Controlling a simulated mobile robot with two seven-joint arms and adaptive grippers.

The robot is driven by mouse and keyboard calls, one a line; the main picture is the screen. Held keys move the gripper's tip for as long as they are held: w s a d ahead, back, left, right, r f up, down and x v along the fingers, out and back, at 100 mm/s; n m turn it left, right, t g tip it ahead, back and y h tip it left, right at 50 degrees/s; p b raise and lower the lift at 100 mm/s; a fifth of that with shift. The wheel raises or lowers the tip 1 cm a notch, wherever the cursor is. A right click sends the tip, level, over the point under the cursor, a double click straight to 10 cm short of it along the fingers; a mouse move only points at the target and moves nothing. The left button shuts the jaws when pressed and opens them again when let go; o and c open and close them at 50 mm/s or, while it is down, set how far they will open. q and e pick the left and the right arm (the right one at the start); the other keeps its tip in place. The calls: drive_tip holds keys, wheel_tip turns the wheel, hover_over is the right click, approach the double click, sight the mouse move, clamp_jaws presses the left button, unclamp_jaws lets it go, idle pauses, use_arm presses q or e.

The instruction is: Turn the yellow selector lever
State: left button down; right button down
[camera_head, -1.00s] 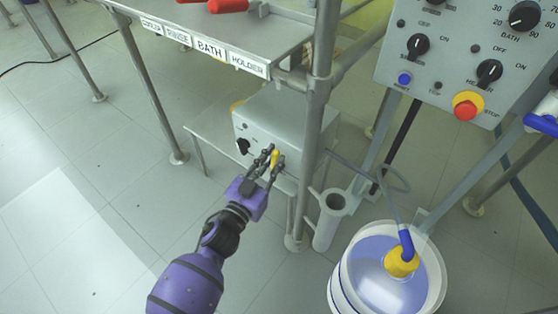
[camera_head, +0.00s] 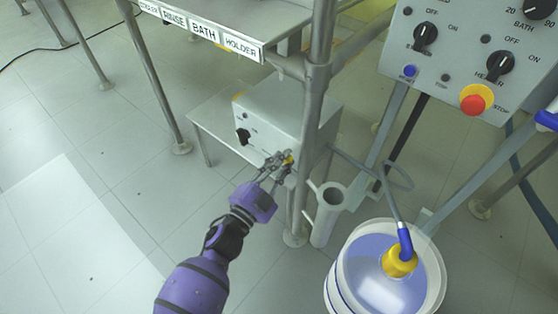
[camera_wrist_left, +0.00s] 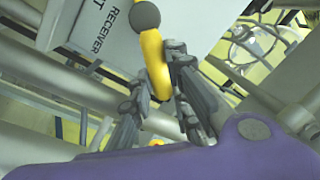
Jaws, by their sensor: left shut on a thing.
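The yellow selector lever (camera_head: 288,159) is on the front of a grey box low behind the steel frame. In the left wrist view the lever (camera_wrist_left: 155,62) is a curved yellow handle on a dark round hub, beside a panel marked RECEIVER. My left gripper (camera_head: 277,162) is at the lever, its fingers closed around it and hiding much of it in the head view. In the left wrist view the fingers (camera_wrist_left: 162,105) lie on both sides of the lever's lower part. My right gripper is not in view.
The grey box (camera_head: 275,112) also has a black knob (camera_head: 243,136). A steel post (camera_head: 316,100) stands just right of it. A metal tube holder (camera_head: 328,215) and a white bucket of liquid (camera_head: 345,270) are to the right. A control panel (camera_head: 460,60) is above.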

use_arm(q)
drive_tip(key=shift+s+d+f+m, duration=0.15)
drive_tip(key=shift+f+m, duration=0.15)
drive_tip(key=shift+m, duration=0.1)
drive_tip(key=c, duration=1.6)
unclamp_jaws()
drive_tip(key=shift+c, duration=0.2)
drive_tip(key=v, duration=1.2)
